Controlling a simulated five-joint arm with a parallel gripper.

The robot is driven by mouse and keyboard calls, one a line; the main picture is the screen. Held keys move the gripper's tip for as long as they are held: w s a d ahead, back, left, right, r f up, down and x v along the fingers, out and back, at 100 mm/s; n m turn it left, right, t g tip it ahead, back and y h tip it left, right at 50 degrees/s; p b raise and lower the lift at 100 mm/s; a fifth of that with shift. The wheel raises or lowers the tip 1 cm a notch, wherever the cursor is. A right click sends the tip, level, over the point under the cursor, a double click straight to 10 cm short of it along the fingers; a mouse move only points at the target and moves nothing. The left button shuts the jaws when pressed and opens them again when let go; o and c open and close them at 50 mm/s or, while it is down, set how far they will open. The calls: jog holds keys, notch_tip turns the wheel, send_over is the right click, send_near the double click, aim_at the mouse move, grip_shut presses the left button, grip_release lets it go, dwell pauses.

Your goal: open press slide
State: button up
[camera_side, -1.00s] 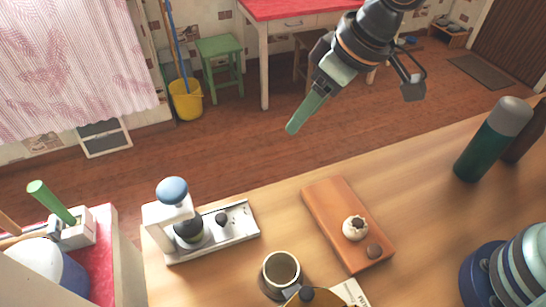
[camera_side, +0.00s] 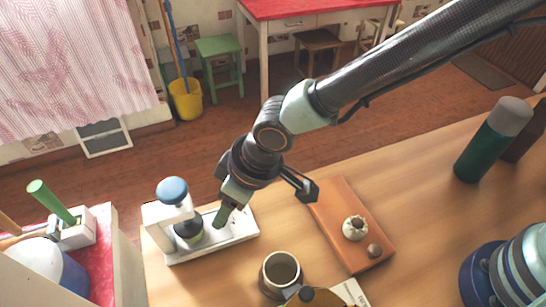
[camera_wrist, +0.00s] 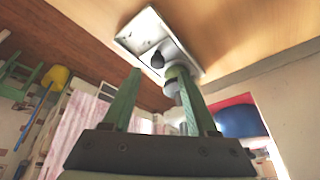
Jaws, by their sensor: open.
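The white press (camera_side: 158,214) stands at the counter's left end, with a blue ball knob (camera_side: 172,190) on top. Its long flat base (camera_side: 240,232) runs right from the press head. In the wrist view the base (camera_wrist: 142,27) is ahead of the fingers, with a small dark knob (camera_wrist: 157,60) on it. My gripper (camera_side: 222,220) points down at the base, right of the press head. In the side view the fingers cover the small knob. In the wrist view my gripper (camera_wrist: 160,95) is open and the knob lies beyond the fingertips; contact cannot be told.
A mug (camera_side: 281,272) stands in front of the press. A green bottle (camera_side: 485,148) stands at the far right. The counter between board and bottle is clear.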

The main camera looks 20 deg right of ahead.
jog(key=shift+x, duration=2.15)
jog(key=shift+w+d, duration=0.1)
grip_shut()
